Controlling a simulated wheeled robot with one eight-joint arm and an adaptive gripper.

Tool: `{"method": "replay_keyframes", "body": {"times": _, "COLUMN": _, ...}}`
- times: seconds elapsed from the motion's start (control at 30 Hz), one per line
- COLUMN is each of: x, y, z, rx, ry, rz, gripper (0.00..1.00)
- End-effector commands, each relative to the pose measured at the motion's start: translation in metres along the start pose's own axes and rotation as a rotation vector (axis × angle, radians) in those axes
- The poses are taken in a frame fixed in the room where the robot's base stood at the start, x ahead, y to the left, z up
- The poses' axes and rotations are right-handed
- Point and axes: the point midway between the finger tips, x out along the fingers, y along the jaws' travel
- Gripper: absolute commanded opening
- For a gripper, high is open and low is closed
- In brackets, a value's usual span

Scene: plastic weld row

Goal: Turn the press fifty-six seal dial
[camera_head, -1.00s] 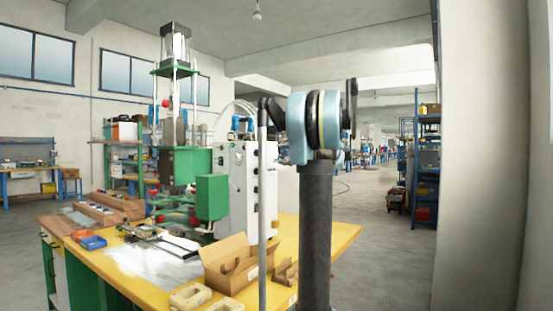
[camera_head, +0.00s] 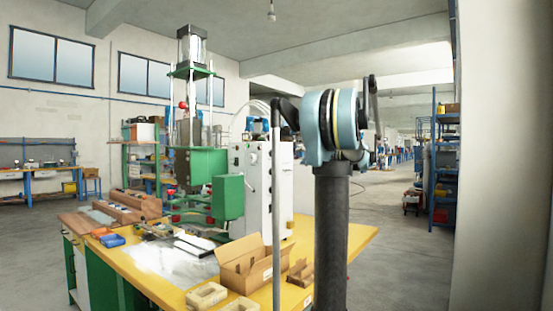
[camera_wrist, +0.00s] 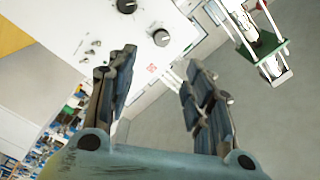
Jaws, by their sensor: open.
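The white control box (camera_head: 262,195) of the green press (camera_head: 205,170) stands on the yellow table. Small dark knobs show on its side in the head view. In the wrist view its white panel (camera_wrist: 75,25) carries one black dial (camera_wrist: 161,37) and another black dial (camera_wrist: 126,5) at the top edge. I cannot tell which is the seal dial; any labels are too small to read. My gripper (camera_wrist: 158,68) is open and empty, its fingers below the dials in the picture and apart from them. The head view does not show the fingers clearly.
The yellow table (camera_head: 345,240) holds an open cardboard box (camera_head: 245,268), pale blocks (camera_head: 207,295) and a blue bin (camera_head: 111,240). A blue shelf rack (camera_head: 445,170) and a pale pillar (camera_head: 505,160) stand at the right. Grey floor lies open between table and rack.

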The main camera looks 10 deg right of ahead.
Motion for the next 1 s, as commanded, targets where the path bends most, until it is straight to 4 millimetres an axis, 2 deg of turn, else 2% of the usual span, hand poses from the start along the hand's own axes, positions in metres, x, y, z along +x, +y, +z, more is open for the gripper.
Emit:
{"method": "replay_keyframes", "body": {"times": 0.2, "x": -0.011, "y": -0.001, "z": 0.001, "rx": -0.284, "ry": 0.0, "rz": -0.001, "gripper": 0.47}}
{"method": "replay_keyframes", "body": {"times": 0.47, "x": -0.009, "y": -0.001, "z": 0.002, "rx": -0.379, "ry": -0.001, "rz": -0.002, "gripper": 0.47}}
{"method": "replay_keyframes", "body": {"times": 0.67, "x": 0.015, "y": -0.001, "z": 0.002, "rx": -0.377, "ry": -0.003, "rz": -0.003, "gripper": 0.47}}
{"method": "replay_keyframes", "body": {"times": 1.0, "x": 0.076, "y": -0.002, "z": 0.002, "rx": -0.376, "ry": -0.002, "rz": -0.003, "gripper": 0.47}}
